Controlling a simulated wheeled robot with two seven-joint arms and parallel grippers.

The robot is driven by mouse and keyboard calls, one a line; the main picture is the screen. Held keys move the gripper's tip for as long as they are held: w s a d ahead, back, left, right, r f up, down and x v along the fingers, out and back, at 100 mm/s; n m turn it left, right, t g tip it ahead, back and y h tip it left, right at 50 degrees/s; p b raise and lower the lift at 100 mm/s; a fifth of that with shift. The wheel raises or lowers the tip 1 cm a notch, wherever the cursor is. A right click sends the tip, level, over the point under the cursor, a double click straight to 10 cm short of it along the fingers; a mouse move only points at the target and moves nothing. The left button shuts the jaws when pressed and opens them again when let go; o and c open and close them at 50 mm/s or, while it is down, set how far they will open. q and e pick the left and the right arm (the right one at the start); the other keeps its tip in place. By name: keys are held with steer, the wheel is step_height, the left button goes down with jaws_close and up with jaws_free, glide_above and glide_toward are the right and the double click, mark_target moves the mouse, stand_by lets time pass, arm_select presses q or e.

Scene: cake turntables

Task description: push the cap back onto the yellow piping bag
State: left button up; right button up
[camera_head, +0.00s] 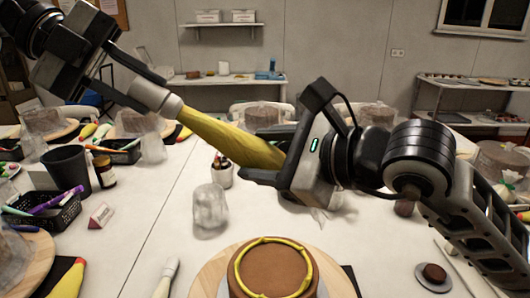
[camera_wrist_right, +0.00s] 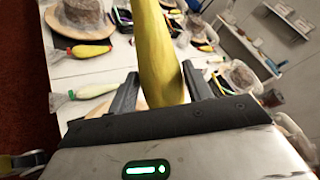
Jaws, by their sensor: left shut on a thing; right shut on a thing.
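The yellow piping bag (camera_head: 235,140) is held in the air over the table, slanting down to the right from its narrow end. My right gripper (camera_head: 254,157) is shut around its wide part. The bag also shows between the right fingers in the right wrist view (camera_wrist_right: 161,55). My left gripper (camera_head: 140,90) is shut on the pale cap (camera_head: 150,95), at the bag's narrow end. The cap lines up with the bag and appears to meet a light collar there. I cannot tell how far on it sits.
Below stands a brown cake (camera_head: 270,272) with a yellow ring on top. A clear crumpled wrap (camera_head: 210,208) and a small pot of bottles (camera_head: 222,172) stand near the middle. A black cup (camera_head: 66,170) and a black basket (camera_head: 45,212) are at the left.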

arm_select(q)
steer(key=shift+d+f, duration=0.1)
steer(key=shift+d, duration=0.05)
stand_by(0.5)
steer(key=o, duration=1)
steer(key=shift+c, duration=0.2)
steer(key=w+v, duration=0.1)
steer(key=v, duration=1.1)
steer(key=shift+s, duration=0.45)
